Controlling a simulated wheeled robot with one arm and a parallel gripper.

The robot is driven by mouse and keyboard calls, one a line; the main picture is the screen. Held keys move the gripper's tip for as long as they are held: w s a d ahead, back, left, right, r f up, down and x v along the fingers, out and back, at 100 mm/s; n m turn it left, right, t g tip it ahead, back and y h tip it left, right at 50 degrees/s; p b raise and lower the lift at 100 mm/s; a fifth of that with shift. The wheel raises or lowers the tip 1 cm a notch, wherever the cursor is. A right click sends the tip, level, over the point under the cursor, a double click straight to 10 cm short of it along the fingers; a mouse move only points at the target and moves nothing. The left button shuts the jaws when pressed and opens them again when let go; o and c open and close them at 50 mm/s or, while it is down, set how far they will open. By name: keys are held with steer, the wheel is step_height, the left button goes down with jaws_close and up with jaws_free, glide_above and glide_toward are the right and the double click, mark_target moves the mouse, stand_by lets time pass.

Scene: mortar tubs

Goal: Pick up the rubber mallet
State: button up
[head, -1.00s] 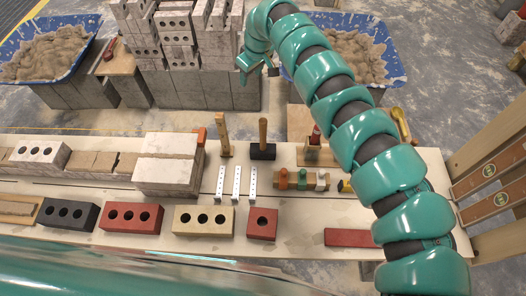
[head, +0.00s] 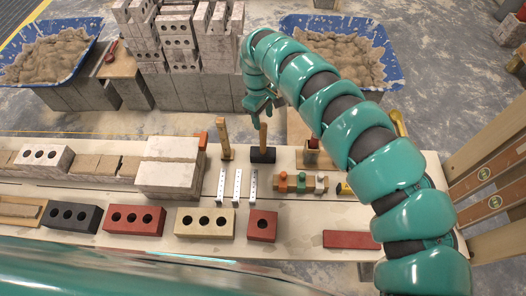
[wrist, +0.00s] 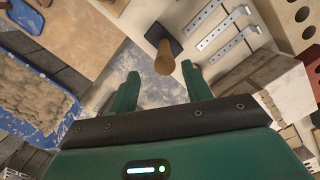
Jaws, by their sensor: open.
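The rubber mallet stands head-down on the long board, with its black head (head: 262,155) on the surface and its wooden handle (head: 263,132) pointing up. My gripper (head: 262,106) is over the top of the handle in the head view. In the wrist view, my gripper (wrist: 161,71) is open, with one finger on each side. The mallet's handle (wrist: 165,57) shows end-on just ahead of the gap between the fingertips, and its black head (wrist: 156,37) lies beyond. The fingers look apart from the handle, with nothing held.
Another wooden-handled tool (head: 224,138) stands just left of the mallet. Perforated metal strips (head: 237,185) lie in front. A pale block stack (head: 168,167) is to the left, and a rack with coloured pieces (head: 300,182) to the right. Mortar tubs (head: 388,72) stand behind.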

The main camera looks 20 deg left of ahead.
mark_target(264, 131)
steer(key=shift+f, duration=0.9)
steer(key=shift+s+d+f+p, duration=0.1)
steer(key=shift+s+f+p, duration=0.15)
steer(key=shift+f+p, duration=0.6)
steer(key=shift+s+d+f+p, duration=0.1)
steer(key=shift+s+f+p, duration=0.2)
steer(key=shift+f, duration=0.95)
steer(key=shift+w+f, duration=0.15)
steer(key=shift+f, duration=0.35)
jaws_close()
steer(key=shift+r, duration=0.2)
